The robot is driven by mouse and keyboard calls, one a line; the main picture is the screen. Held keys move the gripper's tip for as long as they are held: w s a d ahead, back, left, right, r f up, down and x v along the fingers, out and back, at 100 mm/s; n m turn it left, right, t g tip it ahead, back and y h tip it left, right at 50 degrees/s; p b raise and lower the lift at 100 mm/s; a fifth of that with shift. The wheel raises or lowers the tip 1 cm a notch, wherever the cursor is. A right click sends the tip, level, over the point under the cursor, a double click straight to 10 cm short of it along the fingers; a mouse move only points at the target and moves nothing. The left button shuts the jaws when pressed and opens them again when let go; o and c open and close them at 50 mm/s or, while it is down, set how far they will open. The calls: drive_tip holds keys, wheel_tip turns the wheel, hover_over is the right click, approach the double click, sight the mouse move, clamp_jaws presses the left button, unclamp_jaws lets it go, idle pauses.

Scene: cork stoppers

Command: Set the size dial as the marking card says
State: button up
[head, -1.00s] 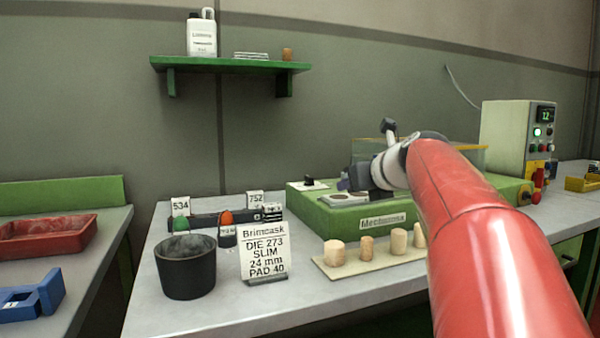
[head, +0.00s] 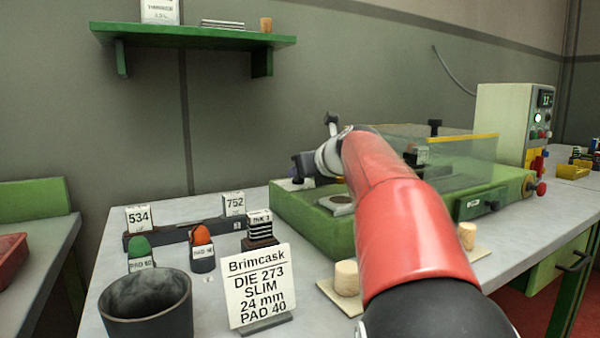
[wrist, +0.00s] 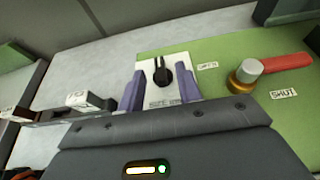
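The size dial (wrist: 161,75) is a black knob on a white plate (wrist: 172,62) on the green machine, seen in the wrist view. Its printing is too small to read. My gripper (head: 303,166) is over the machine's left end in the head view and hides most of the dial there. In the wrist view its two purple fingers are apart, one on each side of the dial, with visible gaps; I cannot tell how far above it they are. The marking card (head: 260,285) reads Brimcask, DIE 273, SLIM, 24 mm, PAD 40.
The green machine (head: 312,222) has a clear guard (head: 455,160). A red lever (wrist: 288,62) lies right of the dial, near a SHUT label (wrist: 283,94). Dies marked 534 (head: 138,218) and 752 (head: 233,203), ink pads and a dark cup (head: 148,310) stand left. Corks (head: 346,278) stand in front.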

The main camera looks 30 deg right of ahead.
drive_tip(key=shift+x, duration=0.95)
drive_tip(key=shift+c, duration=0.4)
clamp_jaws()
drive_tip(key=shift+d+y, duration=0.1)
drive_tip(key=shift+y, duration=0.2)
drive_tip(key=shift+w+d+r+n+y+p, duration=0.1)
drive_tip(key=shift+d+n+y+p, duration=0.1)
drive_tip(key=shift+n+y+p, duration=0.9)
drive_tip(key=shift+d+n+g+y, duration=0.1)
drive_tip(key=shift+n+g+y, duration=0.7)
drive_tip(key=shift+n+y, duration=0.95)
drive_tip(key=shift+y, duration=0.25)
